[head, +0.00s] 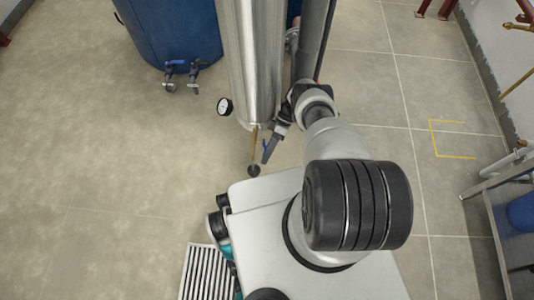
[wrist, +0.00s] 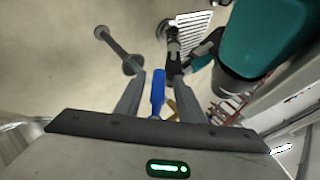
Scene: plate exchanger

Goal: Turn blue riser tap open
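The blue riser tap's lever (wrist: 157,92) shows in the wrist view between the two fingers of my gripper (wrist: 158,76). The fingers are spread, with a gap on each side of the lever. A bit of brass (wrist: 172,108) shows beside the lever. In the head view my gripper (head: 267,150) is low beside the foot of the steel cylinder (head: 252,60), next to a thin brass pipe (head: 254,138). A small blue patch shows at the fingers there. The tap's body is mostly hidden by my gripper.
A blue tank (head: 170,30) with two blue-handled taps (head: 183,68) stands at the back left. A round gauge (head: 224,106) sits left of the cylinder. A dark pipe (head: 312,40) stands right of it. Floor at left is clear.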

